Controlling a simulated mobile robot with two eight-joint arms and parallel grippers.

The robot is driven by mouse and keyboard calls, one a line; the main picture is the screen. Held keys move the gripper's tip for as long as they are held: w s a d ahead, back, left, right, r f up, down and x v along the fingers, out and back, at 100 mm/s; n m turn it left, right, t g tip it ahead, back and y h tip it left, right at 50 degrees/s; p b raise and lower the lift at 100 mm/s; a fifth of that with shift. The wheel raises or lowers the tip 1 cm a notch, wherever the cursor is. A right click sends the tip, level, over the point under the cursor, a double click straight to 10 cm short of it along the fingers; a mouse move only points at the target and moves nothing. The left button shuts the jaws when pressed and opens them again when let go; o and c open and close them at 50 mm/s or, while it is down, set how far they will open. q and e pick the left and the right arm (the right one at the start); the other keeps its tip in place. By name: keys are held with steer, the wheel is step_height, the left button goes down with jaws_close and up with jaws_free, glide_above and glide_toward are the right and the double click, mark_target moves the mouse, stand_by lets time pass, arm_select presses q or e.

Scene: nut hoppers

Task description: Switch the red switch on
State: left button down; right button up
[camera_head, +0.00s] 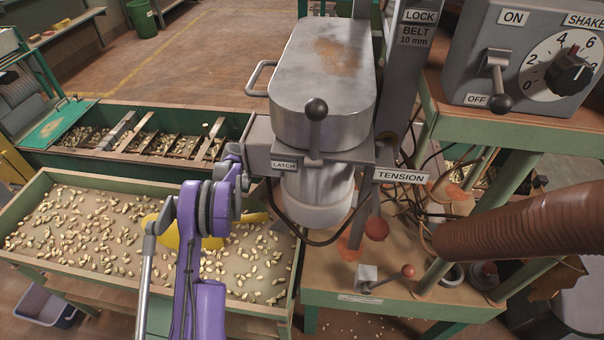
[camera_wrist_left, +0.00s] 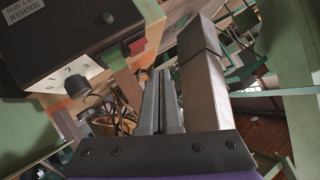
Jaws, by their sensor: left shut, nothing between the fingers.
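A small grey switch box with a lever ending in a red ball (camera_head: 407,271) stands on the green-framed bench at the lower right of the head view. Its lever slants up to the right. My purple left arm rises from the bottom of the head view, its wrist beside the latch housing of the grey machine. The fingers cannot be made out there. In the left wrist view my left gripper (camera_wrist_left: 167,75) is shut and empty, its grey fingers side by side. The red ball cannot be made out in that view. My right gripper is not in view.
A red knob (camera_head: 376,229) hangs below the TENSION label. A brown hose (camera_head: 520,225) crosses at right. A nut tray (camera_head: 150,290) lies left. A dark dial box (camera_wrist_left: 75,35) is close in the wrist view.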

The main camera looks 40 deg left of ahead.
arm_select(q)
steer(key=shift+s+a+r+p, duration=0.1)
steer(key=shift+a+r+p, duration=0.15)
steer(key=shift+r, duration=0.3)
steer(key=shift+s+a+r+p, duration=0.1)
steer(key=shift+r+p, duration=0.2)
steer(key=shift+r, duration=0.3)
steer(key=shift+s+a+r+p, duration=0.1)
steer(key=shift+a+r+p, duration=0.15)
steer(key=shift+r, duration=0.3)
steer(key=shift+s, duration=0.1)
